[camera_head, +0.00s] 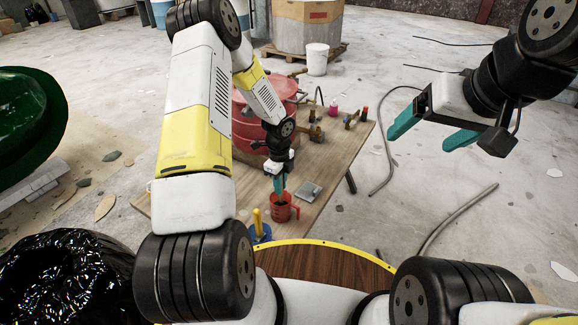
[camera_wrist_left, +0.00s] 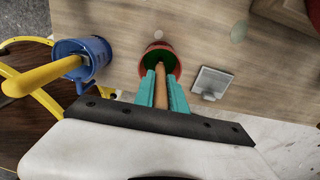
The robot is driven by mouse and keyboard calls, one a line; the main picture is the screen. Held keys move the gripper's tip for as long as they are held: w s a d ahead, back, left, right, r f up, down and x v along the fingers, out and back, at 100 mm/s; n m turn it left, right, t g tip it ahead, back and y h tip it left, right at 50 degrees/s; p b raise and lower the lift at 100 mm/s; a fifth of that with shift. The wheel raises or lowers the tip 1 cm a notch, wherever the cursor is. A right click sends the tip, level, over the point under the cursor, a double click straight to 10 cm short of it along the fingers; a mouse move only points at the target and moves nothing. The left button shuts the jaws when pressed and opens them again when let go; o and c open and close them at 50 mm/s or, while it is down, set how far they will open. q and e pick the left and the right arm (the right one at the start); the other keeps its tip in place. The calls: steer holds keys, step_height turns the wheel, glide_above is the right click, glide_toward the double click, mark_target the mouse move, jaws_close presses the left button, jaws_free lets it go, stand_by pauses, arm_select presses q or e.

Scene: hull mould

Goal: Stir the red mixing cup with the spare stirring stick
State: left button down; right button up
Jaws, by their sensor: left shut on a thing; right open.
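The red mixing cup (camera_head: 284,207) stands on the wooden table, and it also shows in the left wrist view (camera_wrist_left: 174,59) with dark green contents. My left gripper (camera_head: 279,184) is right above the cup, pointing down. In the left wrist view its teal fingers (camera_wrist_left: 162,92) are shut on a wooden stirring stick (camera_wrist_left: 161,88). The stick's far end reaches into the cup's mouth; how deep it goes I cannot tell. My right gripper (camera_head: 436,128) is open and empty, off to the right above the floor.
A blue cup (camera_wrist_left: 99,60) with a yellow stick (camera_wrist_left: 42,76) stands left of the red cup. A small grey plate (camera_head: 308,191) lies right of it. A large red drum (camera_head: 250,130) and several small bottles stand farther back on the table (camera_head: 335,160).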

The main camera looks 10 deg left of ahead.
arm_select(q)
steer(key=shift+r, duration=0.1)
steer(key=shift+r, duration=5.9)
steer(key=shift+r, duration=1.45)
